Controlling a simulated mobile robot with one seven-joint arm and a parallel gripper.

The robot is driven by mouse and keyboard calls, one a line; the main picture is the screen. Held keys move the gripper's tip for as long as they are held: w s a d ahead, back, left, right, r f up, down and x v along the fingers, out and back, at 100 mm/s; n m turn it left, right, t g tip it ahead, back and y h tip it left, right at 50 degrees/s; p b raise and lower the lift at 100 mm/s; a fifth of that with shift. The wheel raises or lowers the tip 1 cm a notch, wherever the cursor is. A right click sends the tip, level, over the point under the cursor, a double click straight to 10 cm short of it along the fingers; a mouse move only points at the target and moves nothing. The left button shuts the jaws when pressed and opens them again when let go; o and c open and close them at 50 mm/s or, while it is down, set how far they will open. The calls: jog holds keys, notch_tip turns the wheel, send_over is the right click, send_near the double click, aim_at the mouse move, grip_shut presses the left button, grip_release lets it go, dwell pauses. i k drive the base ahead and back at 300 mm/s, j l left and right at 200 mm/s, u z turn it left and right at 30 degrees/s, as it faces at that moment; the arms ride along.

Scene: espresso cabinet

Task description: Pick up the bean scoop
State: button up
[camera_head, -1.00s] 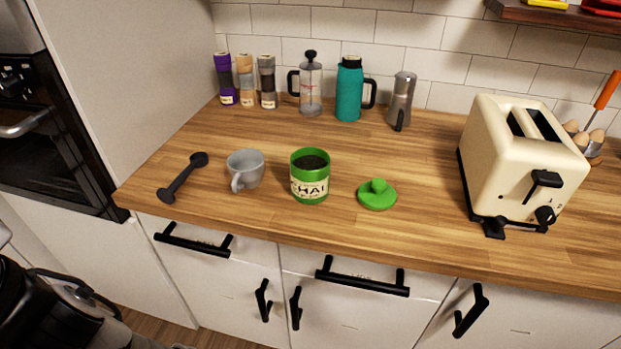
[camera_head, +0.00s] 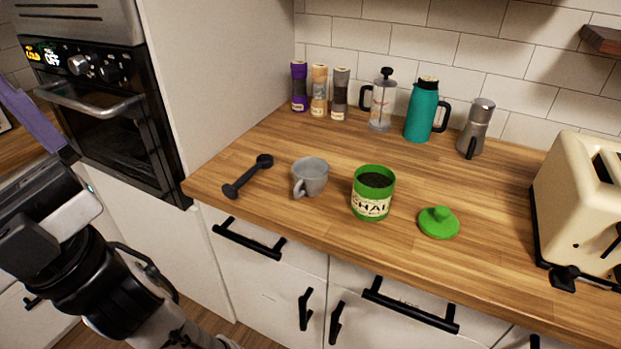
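The bean scoop (camera_head: 248,177) is black, with a rounded end at each side of a thin handle. It lies flat on the wooden counter (camera_head: 300,222) near its left front corner, with nothing touching it. My arm shows at the lower left, in front of the cabinets and apart from the scoop. A purple-grey piece at the left edge, beyond my arm's end, may be part of my gripper. Its fingertips are not clearly visible, and nothing held can be seen.
A grey cup (camera_head: 311,176) stands just right of the scoop. A green open canister (camera_head: 372,193) and its green lid (camera_head: 438,222) are further right. A cream toaster (camera_head: 585,205) stands at the right edge. A tall white panel (camera_head: 215,75) and an oven (camera_head: 100,110) are left of the counter.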

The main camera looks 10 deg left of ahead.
aim_at(264, 161)
jog(key=i+j+u, duration=0.3)
jog(key=j, duration=0.3)
jog(key=i+j+u, duration=0.3)
jog(key=i+j, duration=0.15)
jog(key=j, duration=0.1)
